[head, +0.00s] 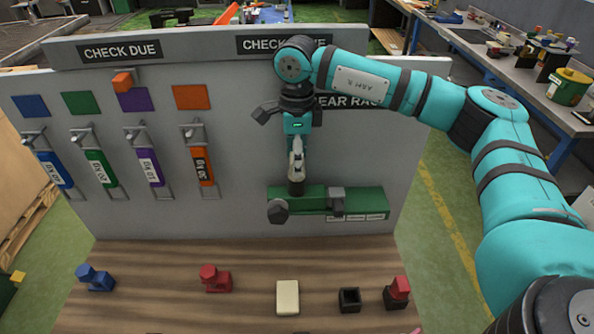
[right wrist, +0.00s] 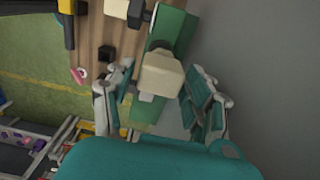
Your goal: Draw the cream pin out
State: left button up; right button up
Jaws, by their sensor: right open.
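The cream pin (right wrist: 160,75) shows a broad, blocky cream head in the right wrist view. It stands at the green housing (head: 365,202) on the grey panel; the housing also shows in the right wrist view (right wrist: 174,30). My right gripper (head: 296,180) points down just above the housing. In the wrist view its fingers (right wrist: 163,98) are spread on both sides of the cream head, with gaps visible. In the head view the gripper mostly hides the pin. My left gripper is not in view.
The panel (head: 230,140) carries several coloured tags on hooks and an orange block (head: 123,82). On the wooden ledge (head: 180,260) are a blue piece (head: 95,279), a red piece (head: 216,279), a cream block (head: 288,297), a black socket (head: 349,299) and a red-topped black piece (head: 398,292).

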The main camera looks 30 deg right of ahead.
notch_tip(320, 180, down, 5)
jog(key=shift+p, duration=0.65)
jog(key=shift+f, duration=0.4)
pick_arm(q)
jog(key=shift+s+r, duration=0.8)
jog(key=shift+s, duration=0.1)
pick_arm(e)
grip_shut()
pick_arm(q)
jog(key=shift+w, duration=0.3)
pick_arm(e)
grip_release()
